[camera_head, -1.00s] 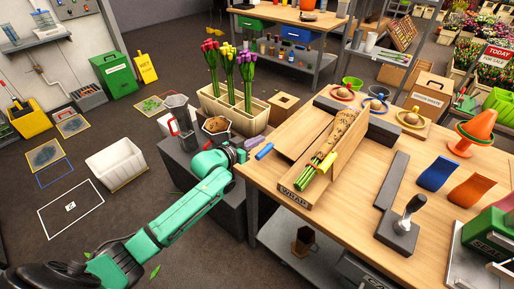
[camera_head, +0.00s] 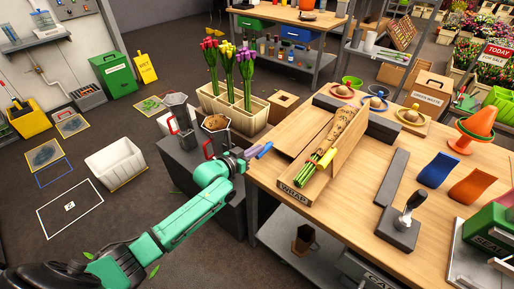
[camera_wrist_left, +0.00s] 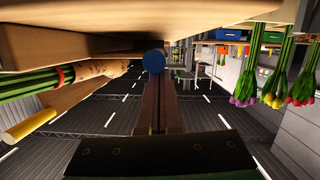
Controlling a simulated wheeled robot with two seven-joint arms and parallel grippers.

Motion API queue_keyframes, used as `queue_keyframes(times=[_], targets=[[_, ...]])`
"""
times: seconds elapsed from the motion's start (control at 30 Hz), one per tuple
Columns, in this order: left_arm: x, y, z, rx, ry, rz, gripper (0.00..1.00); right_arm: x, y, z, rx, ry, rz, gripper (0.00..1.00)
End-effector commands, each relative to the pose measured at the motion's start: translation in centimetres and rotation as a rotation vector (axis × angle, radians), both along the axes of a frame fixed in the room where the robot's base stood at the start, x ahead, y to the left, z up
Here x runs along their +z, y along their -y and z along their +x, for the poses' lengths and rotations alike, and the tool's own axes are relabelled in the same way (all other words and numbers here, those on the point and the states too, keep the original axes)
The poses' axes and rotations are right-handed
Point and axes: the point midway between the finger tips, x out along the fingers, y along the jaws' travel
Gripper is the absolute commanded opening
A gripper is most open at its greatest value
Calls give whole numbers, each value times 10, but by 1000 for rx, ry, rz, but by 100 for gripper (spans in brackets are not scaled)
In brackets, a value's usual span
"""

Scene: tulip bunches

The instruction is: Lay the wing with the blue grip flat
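The wooden wrap tray (camera_head: 296,195) stands on the table, with a wrapped bunch of green stems (camera_head: 316,172) in it. Its left wing (camera_head: 297,137) appears to lie folded out low on the left; its exact tilt is hard to tell. The blue grip (camera_head: 265,149) is at that wing's outer left edge. My left gripper (camera_head: 250,154) is at the blue grip. In the left wrist view, its two fingers (camera_wrist_left: 161,108) are nearly together, with the round blue grip end (camera_wrist_left: 154,62) at or just beyond their tips. My right gripper is not in view.
The right wing (camera_head: 347,150) stands raised, with a yellow grip (camera_head: 328,158). A grey strip (camera_head: 393,178) and a stamp-like tool (camera_head: 402,225) lie to the right. Left of the table, a dark stand (camera_head: 190,160) holds red-handled jugs. A planter (camera_head: 235,112) of tulips is behind.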

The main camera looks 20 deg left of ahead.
Motion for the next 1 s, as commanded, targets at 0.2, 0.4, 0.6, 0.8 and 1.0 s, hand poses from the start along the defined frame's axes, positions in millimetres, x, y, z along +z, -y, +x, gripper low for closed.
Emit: queue_keyframes(times=[0.2,0.4,0.6,0.8,1.0], targets=[[0,0,-2,1,-21,5,0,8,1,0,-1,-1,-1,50],[44,1,5,2,-5,3,0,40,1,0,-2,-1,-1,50],[48,-20,-41,2,-6,5,0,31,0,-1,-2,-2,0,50],[59,-35,-75,3,-2,1,0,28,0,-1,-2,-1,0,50],[64,-39,-83,3,2,2,0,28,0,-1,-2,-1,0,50]])
